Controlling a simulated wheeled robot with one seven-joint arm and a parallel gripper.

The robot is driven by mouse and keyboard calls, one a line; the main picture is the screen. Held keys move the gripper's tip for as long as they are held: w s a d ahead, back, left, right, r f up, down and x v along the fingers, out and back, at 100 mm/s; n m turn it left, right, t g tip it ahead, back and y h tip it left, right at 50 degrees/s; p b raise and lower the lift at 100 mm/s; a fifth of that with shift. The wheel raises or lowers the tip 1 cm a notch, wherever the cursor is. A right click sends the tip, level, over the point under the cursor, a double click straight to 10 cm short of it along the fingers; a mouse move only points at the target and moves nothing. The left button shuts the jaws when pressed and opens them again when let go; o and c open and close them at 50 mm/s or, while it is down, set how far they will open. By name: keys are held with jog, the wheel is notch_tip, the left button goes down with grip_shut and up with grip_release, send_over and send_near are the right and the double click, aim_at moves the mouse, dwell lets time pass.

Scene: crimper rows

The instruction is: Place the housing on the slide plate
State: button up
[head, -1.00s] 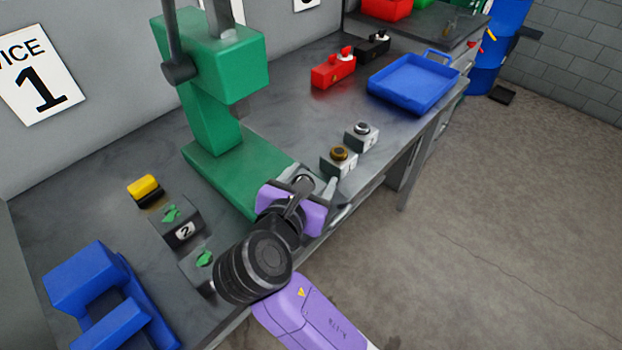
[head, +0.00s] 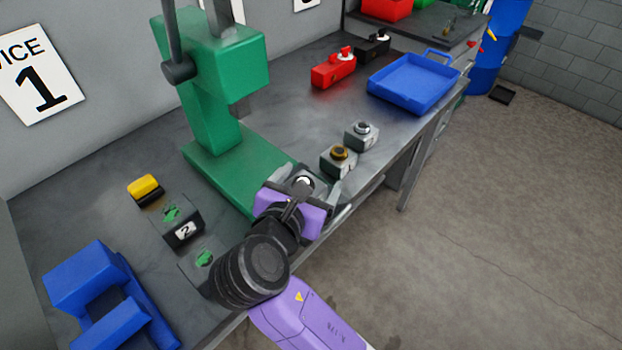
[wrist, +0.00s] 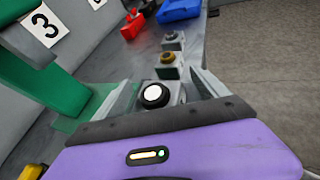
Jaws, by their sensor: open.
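My gripper (head: 304,186) is open at the front edge of the bench, beside the green press base. In the wrist view its two grey fingers (wrist: 160,90) stand on either side of a small grey block with a black ring and white top (wrist: 156,94), which may be the housing. I see no firm grip on it; contact is unclear. Two similar grey blocks stand behind it, one with a brass ring (head: 339,160) and one with a dark ring (head: 361,135). I cannot pick out the slide plate for certain; my gripper hides part of that area.
The green press (head: 215,110) rises left of my gripper. A blue tray (head: 412,84), a red device (head: 333,70) and a black device (head: 373,45) stand farther back.

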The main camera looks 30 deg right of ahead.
jog(key=v, duration=1.1)
